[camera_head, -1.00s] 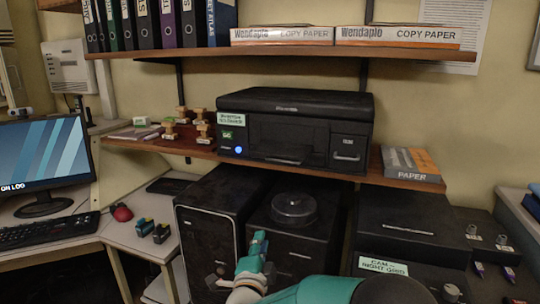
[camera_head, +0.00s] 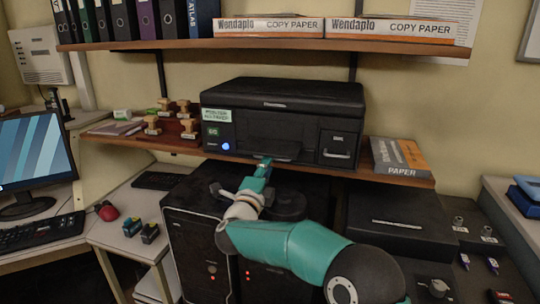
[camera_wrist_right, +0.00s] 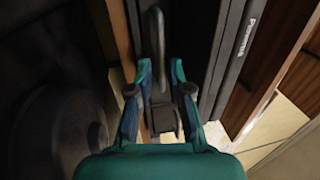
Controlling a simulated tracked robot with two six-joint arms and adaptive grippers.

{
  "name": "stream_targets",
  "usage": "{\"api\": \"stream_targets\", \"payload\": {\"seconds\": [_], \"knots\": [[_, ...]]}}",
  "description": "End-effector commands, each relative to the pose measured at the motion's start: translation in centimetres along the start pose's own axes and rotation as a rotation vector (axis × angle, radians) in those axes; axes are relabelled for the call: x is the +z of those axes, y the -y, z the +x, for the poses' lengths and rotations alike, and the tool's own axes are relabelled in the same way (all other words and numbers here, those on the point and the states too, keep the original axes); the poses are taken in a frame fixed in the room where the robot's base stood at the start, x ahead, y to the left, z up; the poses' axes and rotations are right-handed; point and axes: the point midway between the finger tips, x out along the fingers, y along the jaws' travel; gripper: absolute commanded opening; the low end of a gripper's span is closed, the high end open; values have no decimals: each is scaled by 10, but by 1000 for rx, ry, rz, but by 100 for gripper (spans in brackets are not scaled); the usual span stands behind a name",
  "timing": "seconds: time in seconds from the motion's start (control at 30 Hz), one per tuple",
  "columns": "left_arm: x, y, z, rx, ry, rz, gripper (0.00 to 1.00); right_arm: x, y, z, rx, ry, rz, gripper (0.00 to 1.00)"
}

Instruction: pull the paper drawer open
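The black printer (camera_head: 285,105) stands on the wooden shelf. Its paper drawer (camera_head: 339,142), at the front right, looks shut and has a grey bar handle (camera_head: 337,155). My right gripper (camera_head: 263,164) is in front of the printer, by its output tray and left of the drawer handle. In the right wrist view the right gripper (camera_wrist_right: 157,75) has its fingers spread, with a gap between them. A curved grey handle (camera_wrist_right: 154,35) shows just beyond the fingertips there; I cannot tell whether they touch it. My left gripper is not in view.
The shelf edge (camera_head: 385,178) runs just below the printer. A paper pack (camera_head: 400,156) lies to its right, and wooden stamps (camera_head: 170,115) stand to its left. Copy paper boxes (camera_head: 268,27) lie on the upper shelf.

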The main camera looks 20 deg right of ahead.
Motion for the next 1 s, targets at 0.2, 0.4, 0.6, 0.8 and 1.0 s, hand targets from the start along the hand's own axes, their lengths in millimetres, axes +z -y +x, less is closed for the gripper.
{"api": "stream_targets", "payload": {"seconds": [0.2,0.4,0.6,0.8,1.0], "knots": [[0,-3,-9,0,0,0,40,0,1,33,0,0,0,19],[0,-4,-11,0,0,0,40,1,0,44,1,1,-2,19],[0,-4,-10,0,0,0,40,1,0,45,0,2,-1,19],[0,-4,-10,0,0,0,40,1,0,44,0,2,-1,0],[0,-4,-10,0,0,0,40,0,-1,44,2,1,-1,0]]}}
